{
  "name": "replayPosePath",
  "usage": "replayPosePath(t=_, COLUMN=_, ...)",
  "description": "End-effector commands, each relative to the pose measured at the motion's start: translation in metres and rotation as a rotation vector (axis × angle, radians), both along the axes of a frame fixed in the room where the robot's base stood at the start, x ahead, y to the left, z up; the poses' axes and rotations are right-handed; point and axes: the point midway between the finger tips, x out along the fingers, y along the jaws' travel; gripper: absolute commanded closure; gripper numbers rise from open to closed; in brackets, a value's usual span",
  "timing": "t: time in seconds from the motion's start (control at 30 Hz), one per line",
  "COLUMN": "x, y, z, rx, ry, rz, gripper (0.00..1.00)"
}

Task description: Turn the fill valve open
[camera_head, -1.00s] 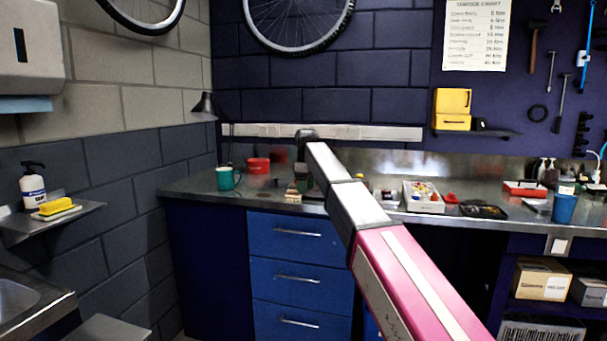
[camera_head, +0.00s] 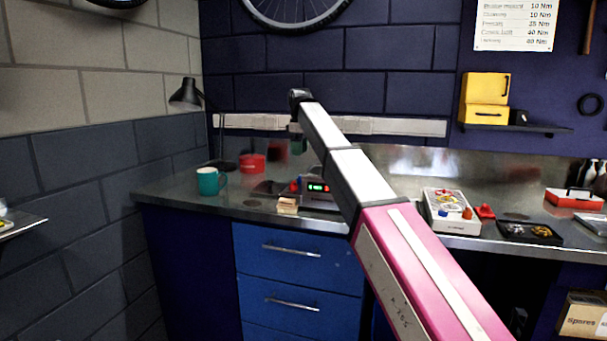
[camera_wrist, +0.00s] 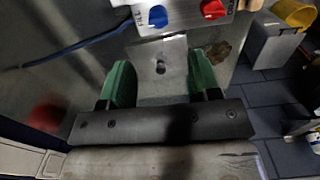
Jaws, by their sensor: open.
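A blue knob (camera_wrist: 157,16) and a red knob (camera_wrist: 213,9) sit on a pale panel at the top edge of the wrist view. Lettering that looks like FILL is beside the blue knob. My gripper (camera_wrist: 160,78) is open and empty, its green fingers apart, short of the panel in that view. In the head view, my gripper (camera_head: 298,143) is mostly hidden by my arm, above the bench. A unit with a green display (camera_head: 318,187) and a white unit (camera_head: 452,225) with blue and red parts stand on the bench.
A teal mug (camera_head: 210,181), a red tub (camera_head: 252,164) and a black lamp (camera_head: 186,94) stand at the bench's left. A blue hose (camera_wrist: 75,48) crosses the wrist view's left.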

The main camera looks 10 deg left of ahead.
Motion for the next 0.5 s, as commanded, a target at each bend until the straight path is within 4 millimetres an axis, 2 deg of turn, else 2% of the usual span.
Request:
replayPosePath(t=0.17, x=-0.001, y=0.0, z=-0.011, rx=0.0, ry=0.0, rz=0.0, gripper=0.43)
replayPosePath(t=0.5, x=-0.001, y=-0.001, z=-0.068, rx=-0.001, ry=0.001, rz=0.0, gripper=0.43)
